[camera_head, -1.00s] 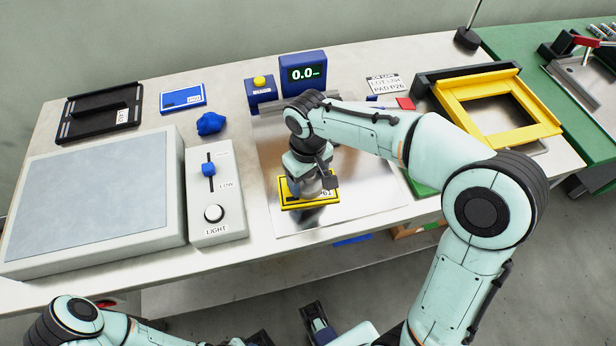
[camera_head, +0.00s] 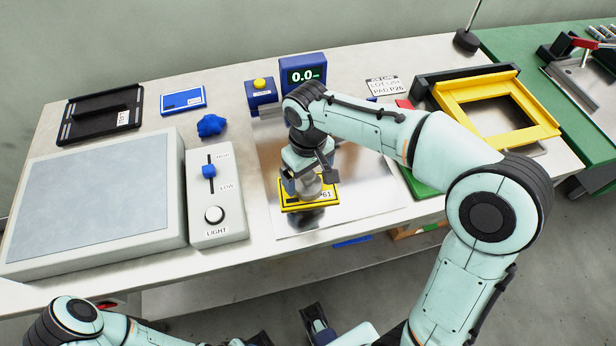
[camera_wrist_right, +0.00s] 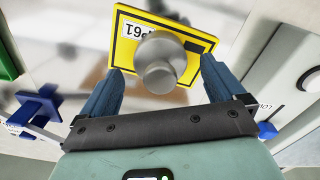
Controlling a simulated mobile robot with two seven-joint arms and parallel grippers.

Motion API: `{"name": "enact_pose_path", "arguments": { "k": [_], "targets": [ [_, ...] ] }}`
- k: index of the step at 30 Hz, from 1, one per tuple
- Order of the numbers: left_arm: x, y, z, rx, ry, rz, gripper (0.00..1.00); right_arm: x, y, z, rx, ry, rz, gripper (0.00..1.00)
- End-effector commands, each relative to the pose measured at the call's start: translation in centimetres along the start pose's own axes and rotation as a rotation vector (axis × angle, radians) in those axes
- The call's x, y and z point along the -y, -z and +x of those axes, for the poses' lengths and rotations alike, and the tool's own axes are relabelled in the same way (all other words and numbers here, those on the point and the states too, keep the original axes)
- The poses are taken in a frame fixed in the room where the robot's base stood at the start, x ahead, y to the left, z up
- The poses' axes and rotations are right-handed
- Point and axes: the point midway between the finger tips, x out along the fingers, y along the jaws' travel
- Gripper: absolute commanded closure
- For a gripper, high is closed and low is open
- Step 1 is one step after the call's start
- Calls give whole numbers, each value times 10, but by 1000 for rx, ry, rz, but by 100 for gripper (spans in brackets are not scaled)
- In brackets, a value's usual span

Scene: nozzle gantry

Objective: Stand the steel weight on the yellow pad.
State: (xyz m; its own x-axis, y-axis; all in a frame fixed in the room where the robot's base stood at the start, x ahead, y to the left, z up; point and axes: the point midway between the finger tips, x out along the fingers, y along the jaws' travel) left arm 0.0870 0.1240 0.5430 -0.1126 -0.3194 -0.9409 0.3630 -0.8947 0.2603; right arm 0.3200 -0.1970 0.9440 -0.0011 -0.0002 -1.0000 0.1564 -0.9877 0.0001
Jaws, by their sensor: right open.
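The steel weight (camera_head: 309,188), a round grey piece with a knob, appears to stand upright on the yellow pad (camera_head: 290,208). In the right wrist view the weight (camera_wrist_right: 160,52) covers part of the pad (camera_wrist_right: 124,55) and its P61 label. My right gripper (camera_head: 306,172) is above the weight. Its two blue fingers (camera_wrist_right: 162,80) are spread on either side of the knob, with gaps, and do not hold it. The weight's contact with the pad is partly hidden. Dark parts at the bottom edge of the head view may be my left gripper; its jaws are unclear.
The pad lies on a shiny steel plate (camera_head: 355,205). A light control box (camera_head: 215,225) and large grey panel (camera_head: 90,200) are left. A blue gauge (camera_head: 303,72) stands behind, a yellow frame (camera_head: 545,130) right. The plate's right part is clear.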

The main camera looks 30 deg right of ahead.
Motion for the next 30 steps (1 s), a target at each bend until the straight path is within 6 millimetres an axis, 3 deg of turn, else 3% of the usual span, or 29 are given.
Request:
{"name": "enact_pose_path", "arguments": {
  "k": [6,12,18,30],
  "targets": [
    [-4,0,-11,-3,-1,1,57,1,1,-52,-6,0,-2,4],
    [-6,1,-17,-6,-2,2,57,1,1,-84,-4,1,-2,4],
    [-7,1,-19,-6,-2,2,57,1,0,-96,-2,1,-2,4],
    [-7,1,-19,-6,-2,2,57,0,0,-95,-1,0,-2,4]
  ]
}}
